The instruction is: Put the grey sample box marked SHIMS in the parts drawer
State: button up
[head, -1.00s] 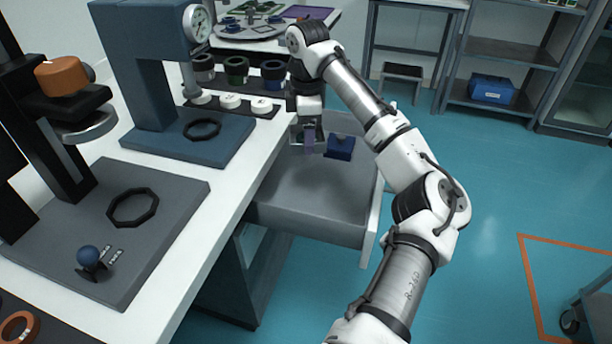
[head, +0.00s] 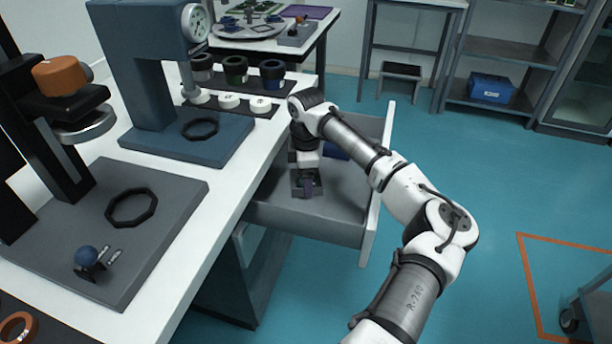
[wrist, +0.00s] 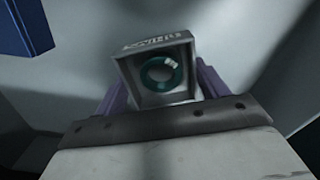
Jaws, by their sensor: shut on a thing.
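The grey sample box (wrist: 140,83) is in the wrist view, an open box with a teal ring inside and lettering on its upper rim too blurred to read surely. My gripper (wrist: 163,92) is shut on it, with a purple finger at each side. In the head view my gripper (head: 307,188) points down inside the open parts drawer (head: 306,223), near its front wall. The grey box (head: 296,181) shows small there, partly hidden by the gripper. I cannot tell whether it touches the drawer floor.
A blue box (head: 338,150) lies in the drawer behind my gripper and shows at the upper left of the wrist view (wrist: 22,27). The white worktop (head: 226,190) with a blue press (head: 150,75) borders the drawer on the left. The drawer's right part is bare.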

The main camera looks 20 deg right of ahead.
jog(key=o, duration=1.1)
jog(key=shift+f, duration=0.1)
notch_tip(320, 180, up, 12)
jog(key=shift+r, duration=0.2)
